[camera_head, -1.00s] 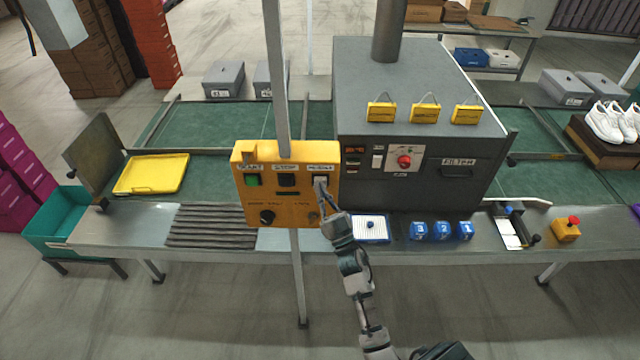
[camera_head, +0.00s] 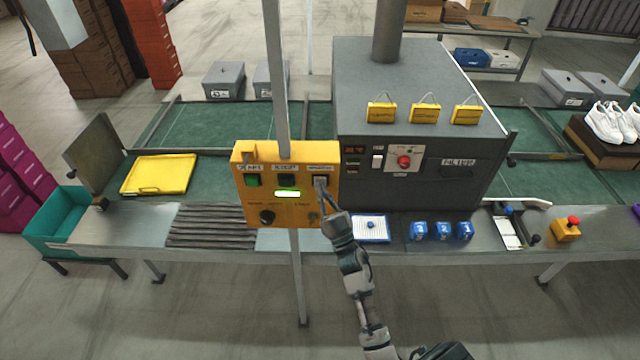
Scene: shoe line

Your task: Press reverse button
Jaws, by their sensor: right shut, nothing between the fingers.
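The yellow control box (camera_head: 243,207) is mounted on a grey post. It carries a green start button (camera_head: 252,181), a dark stop button (camera_head: 286,181) and a third button at the upper right under a label I take as reverse. My right gripper (camera_head: 320,184) is shut and empty, with its fingertips at that third button and hiding most of it. They appear to touch it. A dark knob (camera_head: 267,217) sits at lower left. My left gripper is not in view.
A yellow tray (camera_head: 158,174) lies on the green conveyor (camera_head: 212,135) at left. A grey machine (camera_head: 430,85) stands right of the box. Blue numbered blocks (camera_head: 442,231) and a red-topped yellow button box (camera_head: 566,229) stand on the front ledge.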

